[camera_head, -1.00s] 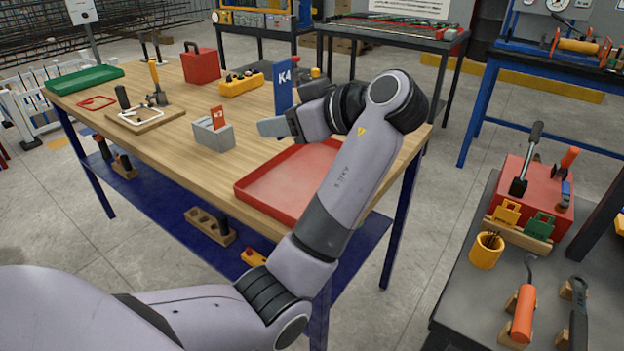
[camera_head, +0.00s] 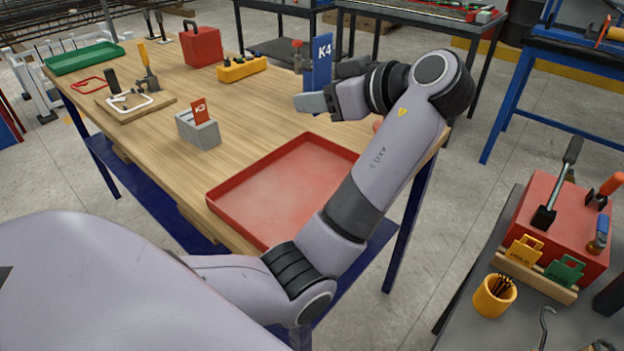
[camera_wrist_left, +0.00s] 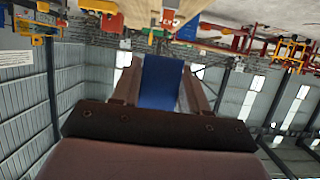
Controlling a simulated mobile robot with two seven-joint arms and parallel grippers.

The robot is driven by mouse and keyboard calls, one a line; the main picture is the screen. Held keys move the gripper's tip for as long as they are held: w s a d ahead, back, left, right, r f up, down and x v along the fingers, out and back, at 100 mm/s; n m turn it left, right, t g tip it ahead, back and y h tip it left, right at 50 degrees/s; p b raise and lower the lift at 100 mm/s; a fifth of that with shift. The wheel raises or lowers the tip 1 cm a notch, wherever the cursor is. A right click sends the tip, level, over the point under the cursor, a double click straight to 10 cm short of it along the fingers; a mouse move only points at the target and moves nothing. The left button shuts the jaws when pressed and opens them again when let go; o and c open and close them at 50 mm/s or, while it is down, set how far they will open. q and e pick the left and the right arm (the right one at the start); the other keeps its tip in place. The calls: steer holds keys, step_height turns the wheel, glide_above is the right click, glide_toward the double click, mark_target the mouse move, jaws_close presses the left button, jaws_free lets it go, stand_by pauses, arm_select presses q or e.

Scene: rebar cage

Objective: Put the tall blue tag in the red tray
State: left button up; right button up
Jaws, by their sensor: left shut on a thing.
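The tall blue tag (camera_head: 318,62), marked K4, is upright in my left gripper (camera_head: 331,86). The gripper is shut on its lower part. In the left wrist view the blue tag (camera_wrist_left: 160,82) sits between the two fingers of the left gripper (camera_wrist_left: 161,92). The tag appears in the picture beyond the red tray's far edge; its exact height over the table is hard to tell. The red tray (camera_head: 280,185) lies empty on the wooden table's near right part. My left forearm hides its right side. My right gripper is not in view.
A grey block with a red tag (camera_head: 199,130) stands left of the tray. A yellow holder (camera_head: 242,69), a red box (camera_head: 201,46), a board with tools (camera_head: 135,103) and a green tray (camera_head: 85,58) are farther back. Bare wood (camera_head: 255,125) lies behind the red tray.

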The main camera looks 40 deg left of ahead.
arm_select(q)
glide_above(318, 203)
step_height(318, 203, down, 15)
steer(key=shift+r, duration=0.15)
steer(key=shift+f, duration=2.6)
steer(key=shift+f+b, duration=0.2)
steer(key=shift+b, duration=0.15)
steer(key=o, duration=1)
steer(key=shift+o, duration=0.2)
steer(key=shift+r, duration=0.15)
